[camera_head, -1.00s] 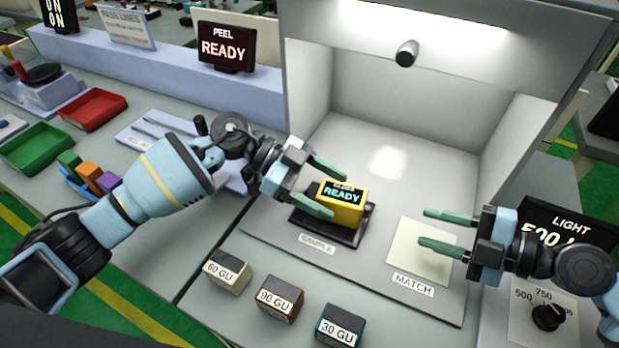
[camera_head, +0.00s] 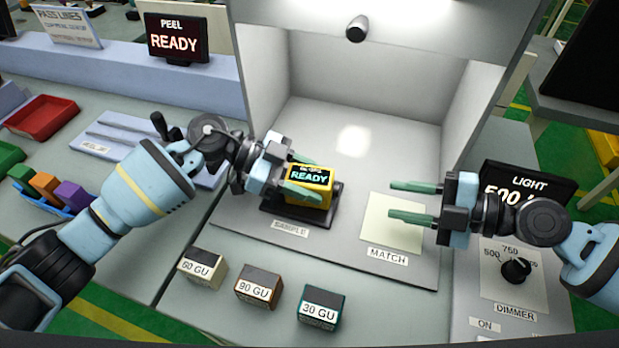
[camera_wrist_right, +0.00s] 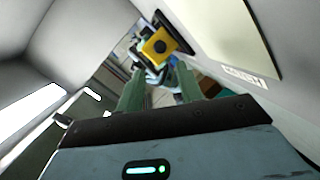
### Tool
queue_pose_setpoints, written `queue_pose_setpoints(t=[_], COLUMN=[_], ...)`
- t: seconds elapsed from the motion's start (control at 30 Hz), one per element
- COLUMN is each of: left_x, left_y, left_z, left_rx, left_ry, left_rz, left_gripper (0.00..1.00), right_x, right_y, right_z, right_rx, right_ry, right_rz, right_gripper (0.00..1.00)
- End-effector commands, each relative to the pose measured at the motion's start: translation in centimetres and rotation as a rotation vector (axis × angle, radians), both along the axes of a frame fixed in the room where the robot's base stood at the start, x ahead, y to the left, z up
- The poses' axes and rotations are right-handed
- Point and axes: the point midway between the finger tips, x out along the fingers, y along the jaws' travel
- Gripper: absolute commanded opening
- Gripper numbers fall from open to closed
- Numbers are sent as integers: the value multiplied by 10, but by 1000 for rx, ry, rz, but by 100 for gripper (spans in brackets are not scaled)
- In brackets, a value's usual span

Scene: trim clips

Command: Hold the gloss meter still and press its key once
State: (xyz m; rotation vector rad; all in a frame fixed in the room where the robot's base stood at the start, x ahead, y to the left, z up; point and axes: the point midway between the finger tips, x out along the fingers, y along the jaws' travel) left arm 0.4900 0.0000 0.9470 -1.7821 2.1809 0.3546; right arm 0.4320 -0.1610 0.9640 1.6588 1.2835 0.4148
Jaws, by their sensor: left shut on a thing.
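The yellow gloss meter (camera_head: 318,199) sits on its dark base (camera_head: 290,214) at the SAMPLE spot in the light booth. Its screen reads READY. My left gripper (camera_head: 303,176) is shut on the gloss meter, with one green finger on its far side and one on its near side. My right gripper (camera_head: 398,201) is open and empty above the MATCH card, to the right of the meter. In the right wrist view the meter (camera_wrist_right: 161,47) shows beyond the open fingers, with a dark round spot on its yellow face.
The pale MATCH card (camera_head: 393,236) lies on the booth floor. Gloss blocks marked 60 GU (camera_head: 203,268), 90 GU (camera_head: 258,288) and 30 GU (camera_head: 321,307) stand in front. A dimmer knob (camera_head: 515,270) and LIGHT display are at right. Booth floor behind the meter is clear.

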Motion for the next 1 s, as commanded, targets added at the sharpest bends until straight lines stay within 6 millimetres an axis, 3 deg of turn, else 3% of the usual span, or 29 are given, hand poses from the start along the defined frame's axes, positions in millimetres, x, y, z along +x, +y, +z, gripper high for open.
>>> queue_pose_setpoints(t=[0.07, 0.33, 1.0], left_x=[0, 0, 0], left_y=[0, 0, 0], left_z=[0, 0, 0], left_rx=[0, 1, 1], left_ry=[0, 0, -1], left_rz=[0, 0, 1], left_gripper=[18, 18, 18], right_x=[0, 0, 0], right_y=[0, 0, 0], right_z=[0, 0, 0], right_rx=[0, 0, 0], right_ry=[0, 0, 0], right_rz=[0, 0, 0], right_gripper=[35, 0, 0])
